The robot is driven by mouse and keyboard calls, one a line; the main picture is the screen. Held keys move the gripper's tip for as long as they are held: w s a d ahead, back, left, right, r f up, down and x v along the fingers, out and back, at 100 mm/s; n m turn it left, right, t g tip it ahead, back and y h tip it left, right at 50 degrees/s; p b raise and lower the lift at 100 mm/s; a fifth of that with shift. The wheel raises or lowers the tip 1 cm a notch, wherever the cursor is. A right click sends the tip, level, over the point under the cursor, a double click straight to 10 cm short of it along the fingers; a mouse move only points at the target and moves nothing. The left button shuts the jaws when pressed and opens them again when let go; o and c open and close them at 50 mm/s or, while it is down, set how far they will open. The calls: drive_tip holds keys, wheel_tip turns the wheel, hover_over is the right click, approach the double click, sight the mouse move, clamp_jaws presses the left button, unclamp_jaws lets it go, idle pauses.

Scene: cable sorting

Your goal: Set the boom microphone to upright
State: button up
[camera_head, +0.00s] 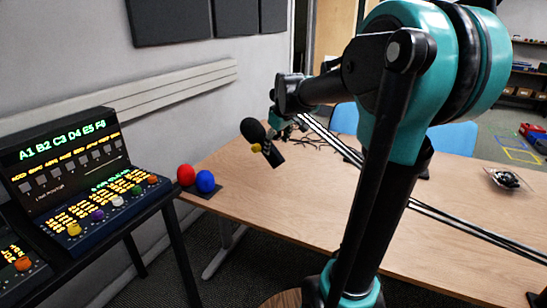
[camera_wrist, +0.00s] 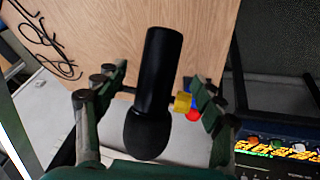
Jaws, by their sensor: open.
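The boom microphone (camera_head: 273,154) is black, with a round foam head and a yellow knob at its side. In the head view it tilts, foam head up and to the left, above the far left part of the table. Thin paired boom rods (camera_head: 470,232) run across the table behind my arm. In the wrist view the microphone (camera_wrist: 160,65) lies between my fingers, foam end toward the palm. My gripper (camera_wrist: 158,92) is open around it, with a gap at the left finger; contact at the right, near the yellow knob, is unclear.
A red ball (camera_head: 186,175) and a blue ball (camera_head: 205,182) sit at the left edge of the wooden table (camera_head: 265,212). A lit control console (camera_head: 95,190) stands left. Black cables (camera_wrist: 45,40) lie on the table.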

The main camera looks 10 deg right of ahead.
sight(274, 151)
drive_tip(key=x, duration=0.8)
drive_tip(key=shift+s, duration=0.1)
clamp_jaws()
